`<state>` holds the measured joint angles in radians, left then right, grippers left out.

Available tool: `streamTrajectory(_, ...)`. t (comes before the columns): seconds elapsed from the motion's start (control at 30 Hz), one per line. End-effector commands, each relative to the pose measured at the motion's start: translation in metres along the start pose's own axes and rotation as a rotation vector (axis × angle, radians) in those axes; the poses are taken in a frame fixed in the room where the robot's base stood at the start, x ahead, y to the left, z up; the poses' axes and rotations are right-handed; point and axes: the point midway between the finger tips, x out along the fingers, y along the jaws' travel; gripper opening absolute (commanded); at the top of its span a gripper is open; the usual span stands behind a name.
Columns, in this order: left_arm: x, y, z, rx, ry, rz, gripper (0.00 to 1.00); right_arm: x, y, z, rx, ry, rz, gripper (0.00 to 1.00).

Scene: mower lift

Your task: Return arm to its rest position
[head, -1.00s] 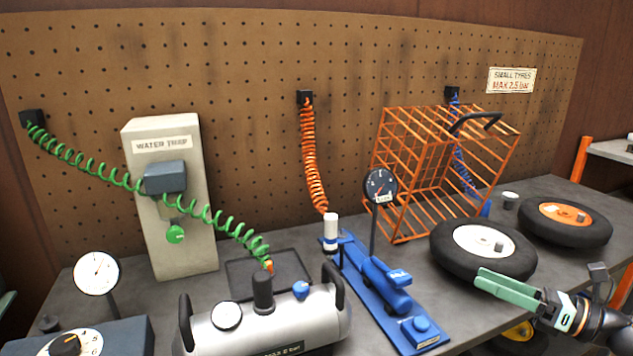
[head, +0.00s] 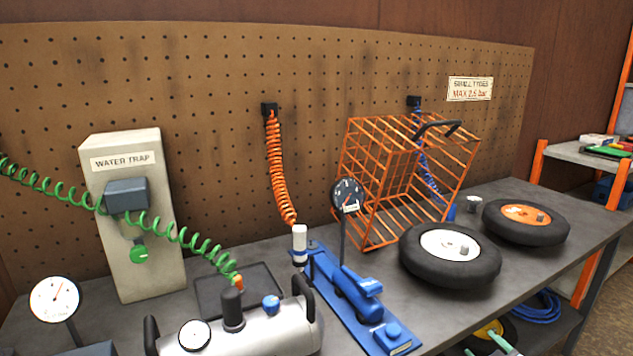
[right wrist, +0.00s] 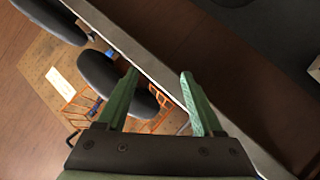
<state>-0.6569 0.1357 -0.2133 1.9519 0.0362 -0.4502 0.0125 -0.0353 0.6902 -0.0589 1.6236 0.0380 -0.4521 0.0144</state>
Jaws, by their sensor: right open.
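My right gripper shows in the right wrist view (right wrist: 160,73). Its two green fingers are apart, with nothing held between them. In the head view only a green finger end (head: 503,343) shows at the bottom edge, in front of the bench's front edge. The rest of the right arm is outside that view. My left gripper is not in view.
The workbench (head: 525,265) carries a tyre with a white hub (head: 448,256), one with an orange hub (head: 526,222), an orange cage (head: 372,160), a blue foot pump (head: 365,310) and a silver tank (head: 265,335). A shelf (head: 575,153) stands right.

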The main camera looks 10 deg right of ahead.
Motion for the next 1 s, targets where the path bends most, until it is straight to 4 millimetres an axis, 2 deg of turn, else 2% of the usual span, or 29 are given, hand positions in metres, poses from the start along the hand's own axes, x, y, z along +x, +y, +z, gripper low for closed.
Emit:
streamTrajectory(0.03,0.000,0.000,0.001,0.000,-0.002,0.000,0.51,-0.010,-0.041,0.012,0.030,-0.014,-0.060,0.68)
streamTrajectory(0.1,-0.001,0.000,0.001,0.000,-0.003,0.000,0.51,-0.027,-0.091,0.025,0.070,-0.032,-0.134,0.68)
streamTrajectory(0.17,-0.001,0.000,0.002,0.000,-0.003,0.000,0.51,-0.045,-0.133,0.034,0.111,-0.049,-0.195,0.68)
streamTrajectory(0.2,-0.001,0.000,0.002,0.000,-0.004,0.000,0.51,-0.059,-0.160,0.039,0.140,-0.061,-0.236,0.68)
streamTrajectory(0.3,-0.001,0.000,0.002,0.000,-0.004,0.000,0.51,-0.096,-0.220,0.048,0.219,-0.092,-0.325,0.68)
streamTrajectory(0.4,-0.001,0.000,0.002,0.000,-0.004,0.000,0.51,-0.134,-0.268,0.051,0.300,-0.124,-0.397,0.68)
streamTrajectory(0.6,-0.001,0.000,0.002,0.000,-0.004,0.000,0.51,-0.208,-0.337,0.045,0.469,-0.192,-0.502,0.68)
streamTrajectory(0.67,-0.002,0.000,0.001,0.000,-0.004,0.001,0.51,-0.229,-0.352,0.040,0.523,-0.214,-0.524,0.68)
streamTrajectory(0.7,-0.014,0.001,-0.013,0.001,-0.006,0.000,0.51,-0.230,-0.333,0.029,0.505,-0.205,-0.512,0.68)
streamTrajectory(0.9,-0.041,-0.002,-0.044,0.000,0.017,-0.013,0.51,-0.242,-0.308,0.012,0.501,-0.209,-0.497,0.68)
streamTrajectory(1.0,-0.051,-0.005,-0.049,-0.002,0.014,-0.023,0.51,-0.247,-0.299,0.006,0.502,-0.212,-0.490,0.68)
